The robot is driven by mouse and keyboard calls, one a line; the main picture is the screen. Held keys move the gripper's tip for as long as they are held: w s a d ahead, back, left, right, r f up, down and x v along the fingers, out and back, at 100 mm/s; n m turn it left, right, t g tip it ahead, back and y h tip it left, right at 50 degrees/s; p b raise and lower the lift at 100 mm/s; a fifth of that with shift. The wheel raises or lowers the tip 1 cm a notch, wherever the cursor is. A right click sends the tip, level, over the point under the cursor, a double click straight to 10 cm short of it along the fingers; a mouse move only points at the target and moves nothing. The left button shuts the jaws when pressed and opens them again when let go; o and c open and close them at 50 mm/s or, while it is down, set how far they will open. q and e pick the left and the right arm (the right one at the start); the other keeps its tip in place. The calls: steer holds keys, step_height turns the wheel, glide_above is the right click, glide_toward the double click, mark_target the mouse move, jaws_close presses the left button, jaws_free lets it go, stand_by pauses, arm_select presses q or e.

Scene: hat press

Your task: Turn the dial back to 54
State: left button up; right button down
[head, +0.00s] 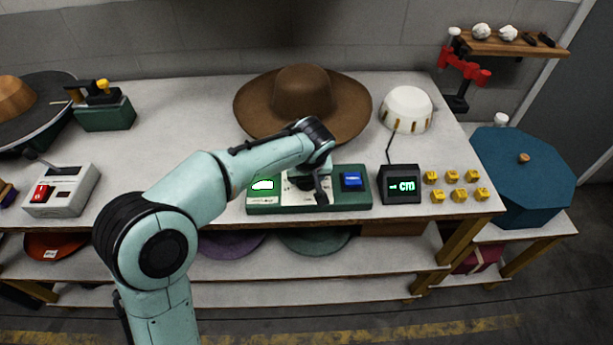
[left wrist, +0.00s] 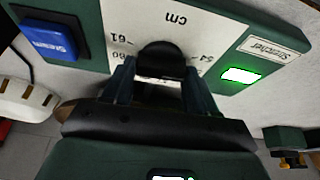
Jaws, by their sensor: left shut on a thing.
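The stretcher control panel (head: 340,202) is a green box with a white scale plate near the table's front edge. Its black dial (left wrist: 162,58) shows in the left wrist view, with "54", "60" and "61" printed around it in centimetres, upside down. My left gripper (head: 318,190) reaches down over the panel's middle in the head view. In the left wrist view the left gripper (left wrist: 160,82) is shut on the dial, one finger on each side. The dial's pointer is hidden, so I cannot read its setting. My right gripper is not in view.
A blue Steam button (head: 351,180) and a lit green Stretcher light (head: 262,186) flank the dial. A black display (head: 402,185) shows a dash and "cm". Several yellow blocks (head: 455,187) lie right of it. A brown hat (head: 302,98) stands behind the panel.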

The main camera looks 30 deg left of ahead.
arm_select(q)
steer(key=shift+n+g+y, duration=0.3)
steer(key=shift+n+y, duration=0.1)
steer(key=shift+n, duration=0.7)
steer(key=o, duration=1.1)
steer(key=shift+c, duration=0.2)
steer(key=p+v, duration=0.1)
steer(key=v, duration=1.2)
steer(key=shift+r, duration=0.25)
